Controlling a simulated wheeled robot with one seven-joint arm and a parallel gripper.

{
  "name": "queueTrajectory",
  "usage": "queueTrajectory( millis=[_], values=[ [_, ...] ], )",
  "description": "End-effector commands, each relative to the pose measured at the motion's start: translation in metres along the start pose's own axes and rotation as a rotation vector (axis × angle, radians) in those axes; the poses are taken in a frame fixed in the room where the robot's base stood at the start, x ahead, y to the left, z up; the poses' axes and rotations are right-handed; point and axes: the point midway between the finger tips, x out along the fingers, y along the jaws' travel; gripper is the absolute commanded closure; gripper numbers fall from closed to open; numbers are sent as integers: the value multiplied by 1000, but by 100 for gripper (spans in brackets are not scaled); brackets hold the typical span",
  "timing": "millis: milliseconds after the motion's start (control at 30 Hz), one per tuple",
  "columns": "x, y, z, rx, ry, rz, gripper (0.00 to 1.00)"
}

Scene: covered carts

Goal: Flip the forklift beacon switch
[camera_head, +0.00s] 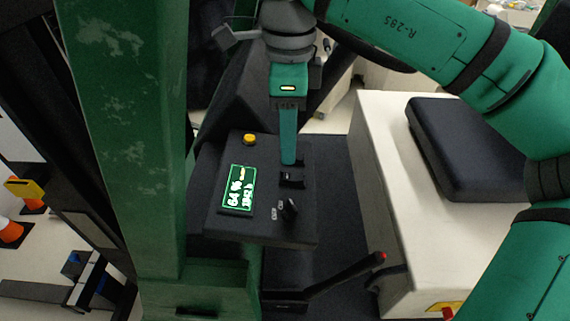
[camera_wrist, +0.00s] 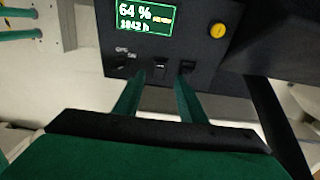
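A dark control panel (camera_head: 265,222) carries two black rocker switches in a row. The middle rocker switch (camera_head: 292,181) also shows in the wrist view (camera_wrist: 161,72), between my fingertips. The other rocker switch (camera_wrist: 188,68) is at the tip of my right-hand finger and is partly hidden behind my gripper in the head view. I cannot read a beacon label on either. My gripper (camera_head: 288,161) points down at the panel with its fingers apart and nothing between them. I cannot tell whether the fingertips touch the panel.
The panel also has a lit display (camera_head: 237,188), a yellow button (camera_head: 249,139) and a key-like knob (camera_head: 290,208) marked OFF and ON. A green post (camera_head: 130,130) stands left. A red-tipped lever (camera_head: 345,275) is below. A white cover with a dark seat (camera_head: 470,145) is right.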

Motion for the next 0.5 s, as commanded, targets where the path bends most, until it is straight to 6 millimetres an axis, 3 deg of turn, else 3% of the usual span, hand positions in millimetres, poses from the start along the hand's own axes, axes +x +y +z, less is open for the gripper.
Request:
queueTrajectory(
  millis=[300, 500],
  values=[
    [54, 0, 0, -1, -2, 1, 62],
    [71, 0, 1, -1, -2, 1, 62]
  ],
)
